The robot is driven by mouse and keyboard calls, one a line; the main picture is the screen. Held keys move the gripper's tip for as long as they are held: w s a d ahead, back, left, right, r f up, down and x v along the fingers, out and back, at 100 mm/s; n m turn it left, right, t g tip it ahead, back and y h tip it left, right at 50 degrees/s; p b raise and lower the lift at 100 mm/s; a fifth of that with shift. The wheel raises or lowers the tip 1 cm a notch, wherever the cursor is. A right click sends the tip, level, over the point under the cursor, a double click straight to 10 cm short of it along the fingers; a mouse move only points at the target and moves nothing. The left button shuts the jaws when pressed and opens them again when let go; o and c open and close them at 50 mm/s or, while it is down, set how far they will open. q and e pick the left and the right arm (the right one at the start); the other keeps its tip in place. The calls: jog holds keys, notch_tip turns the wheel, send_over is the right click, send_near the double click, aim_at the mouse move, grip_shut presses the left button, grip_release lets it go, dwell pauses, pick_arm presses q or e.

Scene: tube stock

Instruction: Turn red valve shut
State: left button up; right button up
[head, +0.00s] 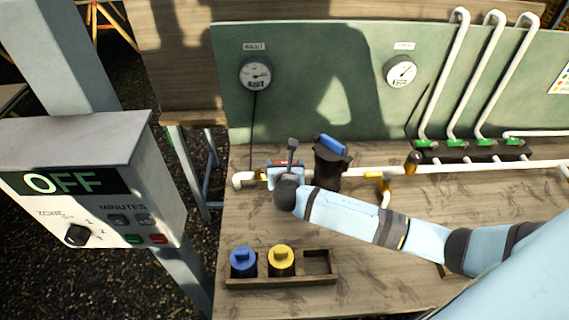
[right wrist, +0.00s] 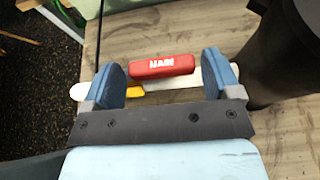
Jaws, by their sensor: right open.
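The red valve handle (right wrist: 163,67), lettered MAIN, lies roughly in line with the white pipe (right wrist: 160,85) in the right wrist view. My right gripper (right wrist: 165,78) is open, with one blue finger to the left of the handle and one to the right; gaps show on both sides. In the head view my right gripper (head: 286,172) is over the left end of the pipe and hides most of the valve; only a little red shows. My left gripper is not in view.
A black canister with a blue top (head: 331,148) stands just right of the valve. A yellow-handled valve (head: 384,183) is farther right. A wooden tray (head: 280,281) with blue and yellow caps lies in front. A control box reading OFF (head: 100,170) stands left.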

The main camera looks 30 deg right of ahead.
jog(key=shift+w+d+f, duration=0.25)
jog(key=shift+w, duration=0.2)
jog(key=c, duration=1)
